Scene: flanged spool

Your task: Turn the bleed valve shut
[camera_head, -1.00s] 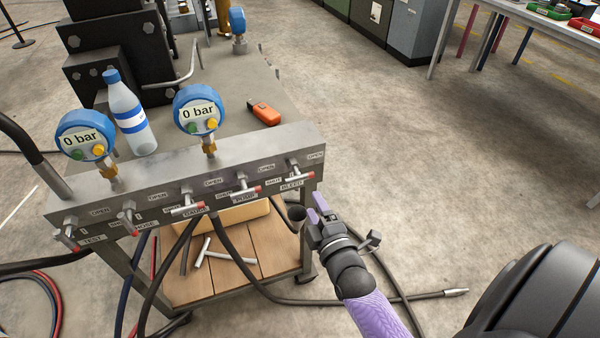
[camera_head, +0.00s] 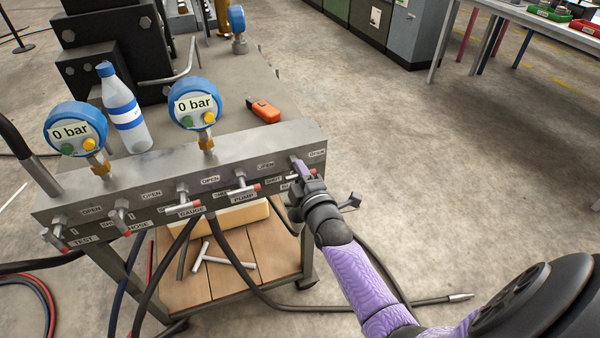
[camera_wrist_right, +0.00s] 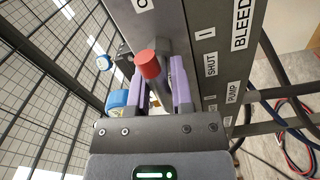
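The bleed valve (camera_head: 311,172) is the rightmost valve on the grey manifold block (camera_head: 140,185). Its T-handle is mostly hidden by my right gripper (camera_head: 299,170) in the head view. In the right wrist view, the red-tipped handle (camera_wrist_right: 148,64) lies between the two purple fingers of my right gripper (camera_wrist_right: 160,90). The fingers stand apart on either side of the handle; firm contact is not visible. The BLEED label (camera_wrist_right: 241,25) and SHUT label (camera_wrist_right: 210,64) show on the block face there. My left gripper is not in view.
The pump valve (camera_head: 242,187) with a similar handle is just left, and more valves line the block. Two blue gauges (camera_head: 195,104) read 0 bar. A bottle (camera_head: 126,112) and an orange device (camera_head: 263,111) stand behind. Black hoses (camera_head: 178,255) hang below.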

